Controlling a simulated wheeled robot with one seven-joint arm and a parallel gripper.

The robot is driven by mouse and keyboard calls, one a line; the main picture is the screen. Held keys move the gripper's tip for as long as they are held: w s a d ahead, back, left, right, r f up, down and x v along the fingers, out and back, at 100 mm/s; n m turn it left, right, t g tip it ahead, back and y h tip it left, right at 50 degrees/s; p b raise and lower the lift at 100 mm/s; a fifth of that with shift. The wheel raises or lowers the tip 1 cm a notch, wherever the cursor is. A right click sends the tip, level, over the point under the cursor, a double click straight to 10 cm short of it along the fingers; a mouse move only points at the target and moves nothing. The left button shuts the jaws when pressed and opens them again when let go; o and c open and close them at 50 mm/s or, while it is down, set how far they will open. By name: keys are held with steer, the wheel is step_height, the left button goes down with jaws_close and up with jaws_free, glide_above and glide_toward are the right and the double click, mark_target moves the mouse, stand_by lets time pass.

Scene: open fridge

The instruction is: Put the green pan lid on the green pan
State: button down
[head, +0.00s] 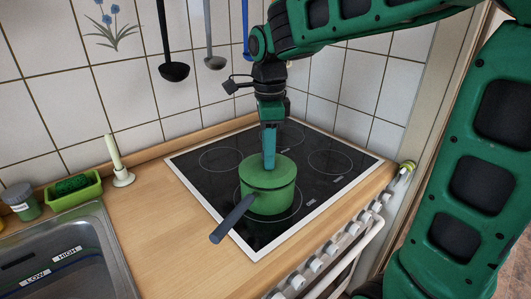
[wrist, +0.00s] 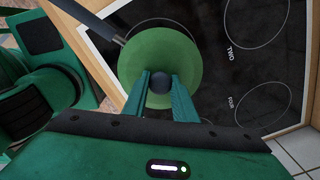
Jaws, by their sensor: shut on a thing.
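The green pan (head: 268,200) stands on the front part of the black stovetop, its dark handle (head: 232,220) pointing to the front left. The green lid (head: 268,172) lies over the pan's opening and looks about level; whether it is fully seated cannot be told. In the wrist view the round green lid (wrist: 160,50) shows from above with a dark knob (wrist: 159,83) near its middle. My gripper (head: 269,161) points straight down over the lid. In the wrist view its two fingers (wrist: 159,90) are shut on the lid's knob. The pan's rim is hidden under the lid.
The black stovetop (head: 212,182) has other free burner rings around the pan. Ladles (head: 174,71) hang on the tiled wall behind. Oven knobs line the front edge.

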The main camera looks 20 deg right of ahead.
steer(key=shift+f, duration=0.55)
stand_by(0.4)
steer(key=c, duration=1.4)
jaws_free()
steer(key=shift+o, duration=0.2)
steer(key=shift+r, duration=0.1)
step_height(320, 180, up, 11)
steer(key=shift+f, duration=0.2)
